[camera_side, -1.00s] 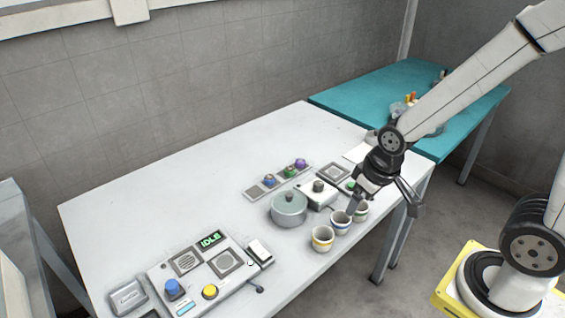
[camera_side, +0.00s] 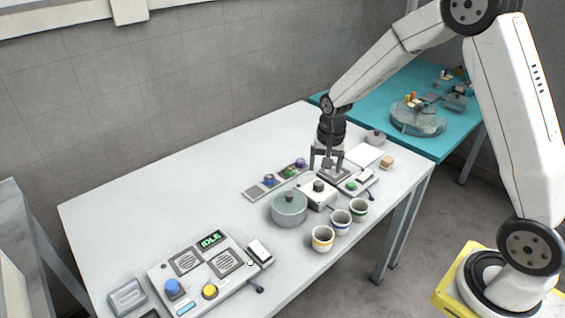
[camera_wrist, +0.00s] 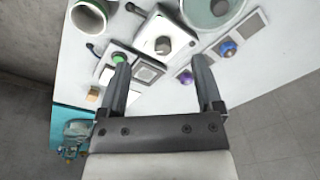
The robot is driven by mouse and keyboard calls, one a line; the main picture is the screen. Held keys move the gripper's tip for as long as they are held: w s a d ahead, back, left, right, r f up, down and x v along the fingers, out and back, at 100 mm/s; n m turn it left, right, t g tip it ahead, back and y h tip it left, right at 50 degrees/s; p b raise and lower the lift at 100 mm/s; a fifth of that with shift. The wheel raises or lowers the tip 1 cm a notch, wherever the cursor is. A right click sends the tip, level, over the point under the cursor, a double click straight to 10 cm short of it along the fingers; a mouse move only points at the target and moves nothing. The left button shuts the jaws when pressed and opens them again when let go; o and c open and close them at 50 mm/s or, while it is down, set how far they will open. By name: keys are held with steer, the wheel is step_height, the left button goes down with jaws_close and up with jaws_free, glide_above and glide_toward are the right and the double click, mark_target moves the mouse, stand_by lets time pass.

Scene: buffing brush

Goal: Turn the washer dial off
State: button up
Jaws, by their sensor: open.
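A white box (camera_side: 318,194) with a dark round knob (camera_side: 319,185) on top sits near the middle of the white table; it may be the washer dial, but no label is readable. In the wrist view the same box (camera_wrist: 175,33) and knob (camera_wrist: 163,45) show ahead, between and beyond my fingertips. My gripper (camera_side: 327,166) points down, open and empty, above the table behind and slightly right of the box. In the wrist view both fingers of my gripper (camera_wrist: 160,62) are spread apart, with nothing between them. The knob's setting cannot be read.
A lidded grey pot (camera_side: 289,210) stands left of the box, with cups (camera_side: 341,222) in front. A knob strip (camera_side: 276,180) lies behind. A green-button panel (camera_side: 352,186) is right. A control panel (camera_side: 210,268) reads IDLE. The table's left middle is clear.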

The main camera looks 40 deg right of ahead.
mark_target(319, 183)
steer(key=w+d+f+m, duration=0.2)
steer(key=w, duration=0.1)
steer(key=w+d+f+m+g, duration=0.1)
steer(key=w+d+f+m, duration=0.2)
steer(key=shift+d, duration=0.2)
steer(key=shift+f, duration=3.85)
jaws_close()
